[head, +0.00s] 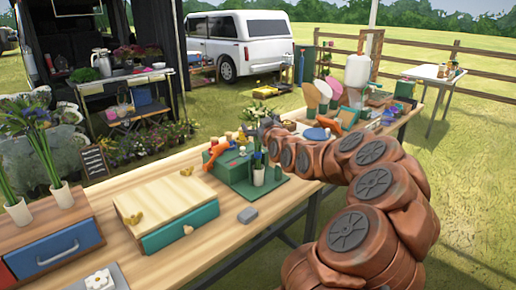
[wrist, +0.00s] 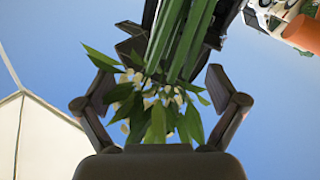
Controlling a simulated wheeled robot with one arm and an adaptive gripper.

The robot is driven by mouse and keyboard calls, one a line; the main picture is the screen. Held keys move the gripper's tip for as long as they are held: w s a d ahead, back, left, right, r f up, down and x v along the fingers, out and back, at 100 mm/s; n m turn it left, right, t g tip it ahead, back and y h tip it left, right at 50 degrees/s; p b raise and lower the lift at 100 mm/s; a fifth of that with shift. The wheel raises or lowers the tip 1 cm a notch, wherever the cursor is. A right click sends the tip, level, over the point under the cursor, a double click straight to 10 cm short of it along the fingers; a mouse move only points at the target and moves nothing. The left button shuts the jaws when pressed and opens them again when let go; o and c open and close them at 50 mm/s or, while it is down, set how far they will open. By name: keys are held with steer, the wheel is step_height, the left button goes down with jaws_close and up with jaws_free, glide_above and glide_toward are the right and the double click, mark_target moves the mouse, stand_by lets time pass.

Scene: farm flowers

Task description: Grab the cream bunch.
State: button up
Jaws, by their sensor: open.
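The cream bunch (wrist: 160,112), with small cream-white blossoms and pointed green leaves, shows in the wrist view between the two fingers of my gripper (wrist: 162,88). The fingers stand apart on its left and right, with a gap on each side. Thick green stems (wrist: 180,38) run up from it to the top edge; I cannot tell whether all of them belong to it. In the head view my arm reaches over the table to the area by a green box (head: 218,170); I cannot make out the fingers or clearly pick out the cream bunch there.
A grey block (head: 247,215) lies on the wooden table (head: 205,268).

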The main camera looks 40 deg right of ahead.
steer(key=shift+r, duration=0.1)
jaws_close()
stand_by(0.8)
